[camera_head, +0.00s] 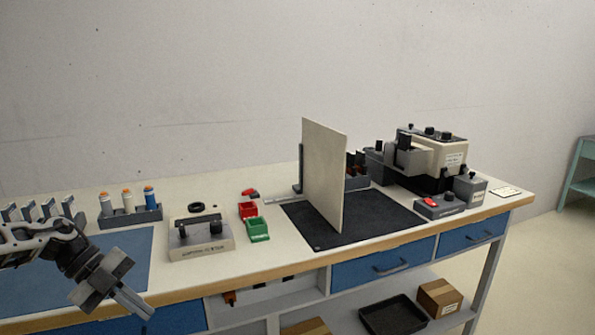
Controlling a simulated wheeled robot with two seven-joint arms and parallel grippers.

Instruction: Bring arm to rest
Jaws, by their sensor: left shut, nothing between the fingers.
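My left gripper (137,304) comes in from the lower left in the head view. It hangs over the front edge of the workbench (275,259), in front of the blue mat (128,247). Its fingers point down and to the right. The fingers are together and hold nothing. My right arm and right gripper do not show.
An upright cream panel (323,175) stands on a black mat (377,219). A beige machine (428,155) is at the right end.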

